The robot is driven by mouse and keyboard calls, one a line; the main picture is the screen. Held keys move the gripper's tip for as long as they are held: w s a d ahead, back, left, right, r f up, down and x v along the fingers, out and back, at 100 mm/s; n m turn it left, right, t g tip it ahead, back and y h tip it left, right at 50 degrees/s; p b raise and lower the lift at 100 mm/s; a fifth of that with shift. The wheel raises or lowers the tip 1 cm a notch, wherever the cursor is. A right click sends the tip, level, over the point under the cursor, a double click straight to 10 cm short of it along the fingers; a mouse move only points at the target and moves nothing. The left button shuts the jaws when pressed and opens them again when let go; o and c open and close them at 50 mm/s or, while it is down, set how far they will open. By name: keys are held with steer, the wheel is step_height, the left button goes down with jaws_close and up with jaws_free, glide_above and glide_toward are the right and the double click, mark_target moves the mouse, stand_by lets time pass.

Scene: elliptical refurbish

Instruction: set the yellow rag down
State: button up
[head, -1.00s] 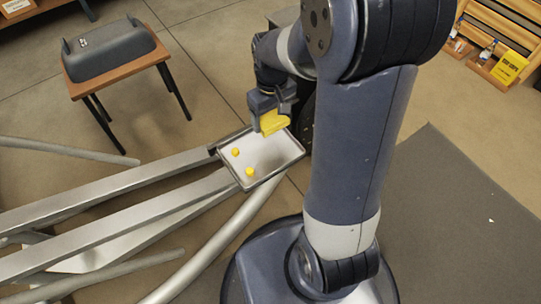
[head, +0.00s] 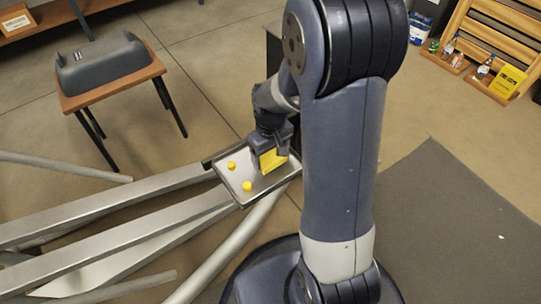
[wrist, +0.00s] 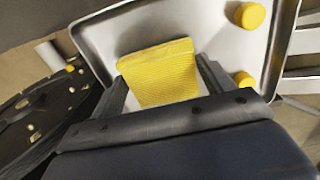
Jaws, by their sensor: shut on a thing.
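The yellow rag (head: 271,161) is held between the fingers of my gripper (head: 270,155), over the right part of a grey metal tray (head: 232,190). In the wrist view the rag (wrist: 160,72) spans the gap between the two fingers of my gripper (wrist: 165,85), with the pale floor of the tray (wrist: 195,20) behind it. I cannot tell whether the rag touches the tray.
Two round yellow pieces (head: 247,186) lie in the left part of the tray. Long metal rails (head: 120,208) run left from it. A wooden stool with a grey cover (head: 105,62) stands at upper left. Shelves (head: 500,40) stand at upper right.

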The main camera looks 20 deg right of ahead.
mark_target(271, 156)
steer(key=shift+r, duration=0.1)
steer(key=o, duration=1)
steer(key=shift+c, duration=0.2)
step_height(271, 156, up, 12)
steer(key=p, duration=0.4)
steer(key=shift+p, duration=0.3)
